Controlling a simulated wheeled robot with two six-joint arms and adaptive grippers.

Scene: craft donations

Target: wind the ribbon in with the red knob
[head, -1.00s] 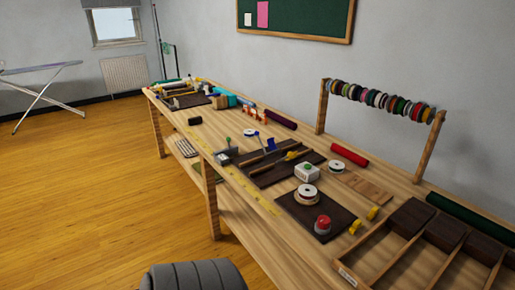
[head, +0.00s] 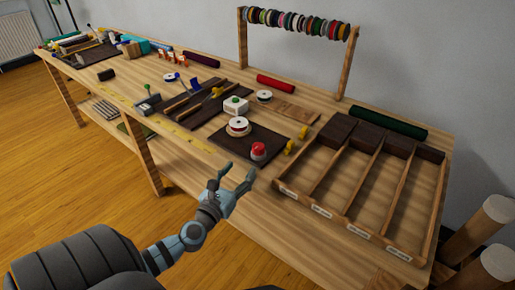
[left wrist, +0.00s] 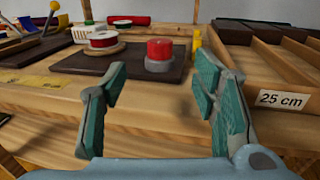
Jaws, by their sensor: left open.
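The red knob (head: 258,149) sits on a grey base at the front right corner of a dark board (head: 262,136). It also shows in the left wrist view (left wrist: 160,49), ahead of my fingers and between them. A ribbon reel (head: 237,127), white with a red band on a pale wooden disc, stands on the same board, left of the knob; it shows in the left wrist view (left wrist: 102,42). My left gripper (head: 239,173) is open and empty, in front of the knob near the table's front edge, not touching it. My right gripper is not in view.
A wooden tray (head: 338,219) with long compartments lies right of the board; one label reads "25 cm". Yellow pieces (head: 290,146) stand between board and tray. A white box with a green button (head: 236,105) is behind the reel. A yellow tape (head: 183,136) lies along the front edge.

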